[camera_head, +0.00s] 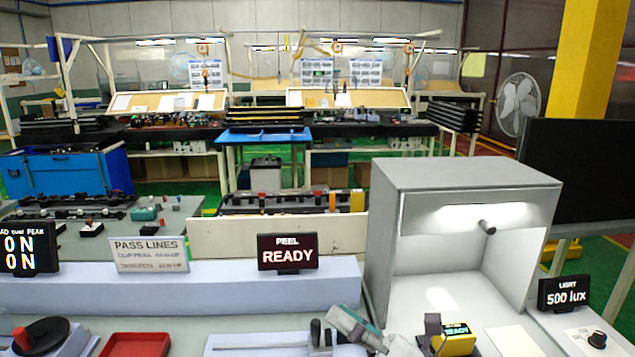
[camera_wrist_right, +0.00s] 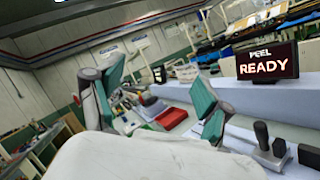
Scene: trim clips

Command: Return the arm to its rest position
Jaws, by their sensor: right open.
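My right gripper (camera_head: 357,327) shows at the bottom centre of the head view, a grey finger with a green pad, above the bench front. In the right wrist view its two green-padded fingers (camera_wrist_right: 160,78) stand wide apart with nothing between the pads. The rest of the right arm is mostly out of the head view. My left gripper is in neither view.
A red tray (camera_head: 136,345) lies on the bench. A PEEL READY display (camera_head: 288,251) is behind.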

